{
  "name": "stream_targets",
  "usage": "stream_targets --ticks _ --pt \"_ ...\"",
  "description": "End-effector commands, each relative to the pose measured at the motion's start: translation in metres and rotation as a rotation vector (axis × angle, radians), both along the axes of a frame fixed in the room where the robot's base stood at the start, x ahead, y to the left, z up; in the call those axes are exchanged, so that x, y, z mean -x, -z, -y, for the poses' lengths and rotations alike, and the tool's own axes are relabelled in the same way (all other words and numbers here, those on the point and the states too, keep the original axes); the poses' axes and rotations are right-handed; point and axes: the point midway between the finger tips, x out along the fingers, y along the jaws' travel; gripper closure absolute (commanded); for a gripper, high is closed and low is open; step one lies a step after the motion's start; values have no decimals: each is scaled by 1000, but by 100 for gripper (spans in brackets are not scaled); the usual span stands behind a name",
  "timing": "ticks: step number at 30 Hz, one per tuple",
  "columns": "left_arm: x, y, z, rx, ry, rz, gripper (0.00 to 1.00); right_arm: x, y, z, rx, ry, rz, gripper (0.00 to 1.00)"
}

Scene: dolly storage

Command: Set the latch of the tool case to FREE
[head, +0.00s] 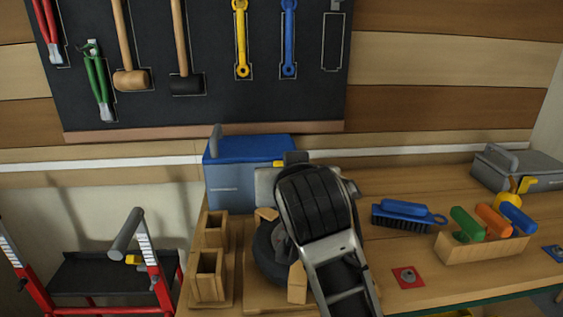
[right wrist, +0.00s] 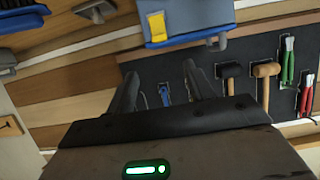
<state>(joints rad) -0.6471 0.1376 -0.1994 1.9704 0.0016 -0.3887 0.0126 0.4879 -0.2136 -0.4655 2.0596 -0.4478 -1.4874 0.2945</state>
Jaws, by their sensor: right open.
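The tool case (head: 222,180), grey-blue with a blue lid and a grey handle, stands at the back left of the workbench. A yellow latch (head: 292,157) shows at its right end, partly behind my right arm. In the right wrist view, which is upside down, the yellow latch (right wrist: 154,27) shows against a blue case at the top. I cannot read the latch's setting. My right gripper (right wrist: 160,75) is open and empty, its fingertips apart from the latch in the picture. In the head view my right arm hides its fingertips. My left gripper is in neither view.
A grey case (head: 515,170) stands at the back right. A blue brush (head: 405,213) and a wooden block with coloured handles (head: 480,245) are right of my arm. Wooden holders (head: 208,272) stand on the left. Tools hang on the dark board (head: 210,60) behind.

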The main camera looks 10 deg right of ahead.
Motion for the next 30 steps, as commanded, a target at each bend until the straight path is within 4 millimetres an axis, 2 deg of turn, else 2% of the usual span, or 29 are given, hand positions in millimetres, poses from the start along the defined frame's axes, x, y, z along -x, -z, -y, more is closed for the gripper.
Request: stream_targets --ticks 5,15,21,30 --pt "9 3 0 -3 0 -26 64 -37 14 1 7 3 -3 47" --pt "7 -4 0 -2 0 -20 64 -101 41 1 4 1 -2 47" --pt "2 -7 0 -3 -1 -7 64 -120 49 1 2 0 0 47" --pt "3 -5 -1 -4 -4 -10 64 -125 51 1 1 0 1 47"
